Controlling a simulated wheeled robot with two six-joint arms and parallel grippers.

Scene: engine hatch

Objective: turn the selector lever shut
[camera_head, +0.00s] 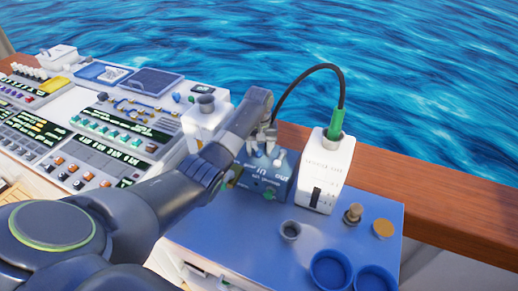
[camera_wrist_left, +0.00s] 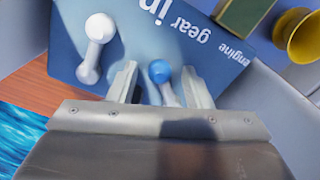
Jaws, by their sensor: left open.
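A blue box (camera_head: 265,180) with white lettering stands on the blue panel, below my left gripper (camera_head: 262,143). In the left wrist view the box (camera_wrist_left: 195,65) shows the words "gear in" and "engine" upside down. A lever with a blue knob (camera_wrist_left: 159,71) and a pale stem stands between the open fingers of my left gripper (camera_wrist_left: 160,80); I cannot tell whether either finger touches it. A white lever (camera_wrist_left: 98,37) is on the same box, left of the fingers. The frames do not show which lever is the selector. My right gripper is out of view.
A white box (camera_head: 325,165) with a green plug (camera_head: 336,122) and black cable stands right of the blue box. A brass knob (camera_head: 353,213) and blue cups (camera_head: 330,268) are nearer. A control console (camera_head: 90,130) is left; a wooden rail (camera_head: 440,196) runs behind.

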